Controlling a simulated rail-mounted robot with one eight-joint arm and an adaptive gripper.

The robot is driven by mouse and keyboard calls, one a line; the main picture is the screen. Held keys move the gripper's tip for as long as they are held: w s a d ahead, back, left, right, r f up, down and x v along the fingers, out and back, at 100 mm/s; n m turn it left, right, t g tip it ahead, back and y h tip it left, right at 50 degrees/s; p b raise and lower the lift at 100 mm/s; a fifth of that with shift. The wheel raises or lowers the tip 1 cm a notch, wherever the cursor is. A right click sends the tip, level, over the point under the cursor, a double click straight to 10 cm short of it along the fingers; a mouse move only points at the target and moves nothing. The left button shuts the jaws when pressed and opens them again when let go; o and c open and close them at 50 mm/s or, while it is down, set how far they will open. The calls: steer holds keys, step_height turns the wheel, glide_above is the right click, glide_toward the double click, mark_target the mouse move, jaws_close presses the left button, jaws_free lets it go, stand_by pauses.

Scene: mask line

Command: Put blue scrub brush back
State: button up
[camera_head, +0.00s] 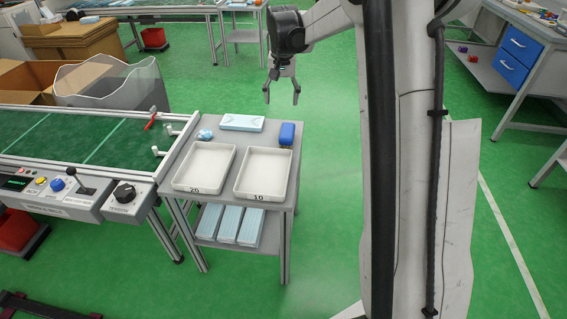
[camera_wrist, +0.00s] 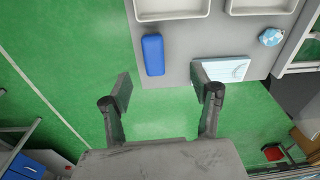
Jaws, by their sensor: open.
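A blue rounded block (camera_head: 287,133), likely the scrub brush, lies at the back right corner of the grey side table (camera_head: 222,172). It also shows in the wrist view (camera_wrist: 153,55), lying on the table near its edge. Its bristles cannot be made out. My gripper (camera_head: 282,95) is open and empty, in the air beyond the table's back edge. In the wrist view its two fingers (camera_wrist: 161,86) are spread wide, with green floor between them. The block is apart from the fingers, ahead of the gap between them.
Several blue packs (camera_head: 228,224) are below. A conveyor (camera_head: 110,135) adjoins left; floor right is clear.

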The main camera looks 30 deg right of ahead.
steer(key=s+a+r+n+t, duration=0.1)
steer(key=s+a+r, duration=0.4)
steer(key=s, duration=0.3)
steer(key=s+a+r+n+t, duration=0.2)
steer(key=s+a+r, duration=0.35)
steer(key=s, duration=0.25)
steer(key=s+a+f+n+t, duration=0.1)
steer(key=s+a+f, duration=0.1)
steer(key=s, duration=0.7)
steer(key=s+a+f+n+t, duration=0.2)
steer(key=s+a, duration=0.3)
steer(key=s, duration=0.4)
steer(key=shift+s+f, duration=0.3)
steer(key=shift+s, duration=0.1)
step_height(320, 180, up, 9)
steer(key=p, duration=0.8)
steer(key=shift+p, duration=0.35)
steer(key=shift+f, duration=0.15)
